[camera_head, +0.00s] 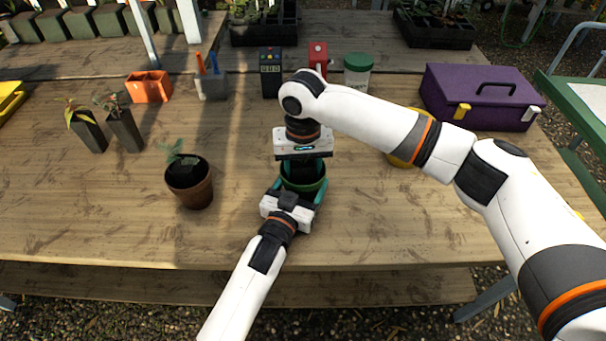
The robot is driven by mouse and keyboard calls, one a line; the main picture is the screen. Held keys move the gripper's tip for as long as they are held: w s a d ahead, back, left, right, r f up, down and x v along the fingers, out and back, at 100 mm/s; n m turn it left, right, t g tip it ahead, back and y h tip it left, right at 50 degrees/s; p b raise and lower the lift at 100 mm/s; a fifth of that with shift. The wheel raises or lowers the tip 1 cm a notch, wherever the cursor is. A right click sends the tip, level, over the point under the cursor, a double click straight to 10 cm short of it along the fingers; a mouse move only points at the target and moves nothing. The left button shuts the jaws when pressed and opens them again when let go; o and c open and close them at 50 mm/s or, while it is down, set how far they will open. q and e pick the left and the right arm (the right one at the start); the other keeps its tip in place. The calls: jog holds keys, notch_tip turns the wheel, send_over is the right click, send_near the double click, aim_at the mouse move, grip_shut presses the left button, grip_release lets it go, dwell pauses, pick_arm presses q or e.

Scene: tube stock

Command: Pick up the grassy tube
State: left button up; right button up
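Two dark square tubes lean on the table at the left. The left tube (89,133) holds a plant with long, narrow yellow-green leaves (80,114), the more grass-like of the two. The other tube (126,131) holds a plant with small reddish-green leaves. Both grippers are well to the right of these tubes. My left gripper (298,187) has its teal fingers apart on either side of a green round pot (303,184); I cannot tell whether they press on it. My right gripper (303,165) points down directly over the pot, its fingertips hidden or too dark to make out.
A brown pot with a seedling (190,188) stands left of my grippers. The front left table is clear.

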jog(key=c, duration=0.6)
jog(key=shift+o, duration=0.2)
jog(key=shift+r, duration=0.15)
notch_tip(320, 180, up, 10)
jog(key=shift+f, duration=0.1)
pick_arm(q)
jog(key=o, duration=1)
jog(key=shift+s, duration=0.1)
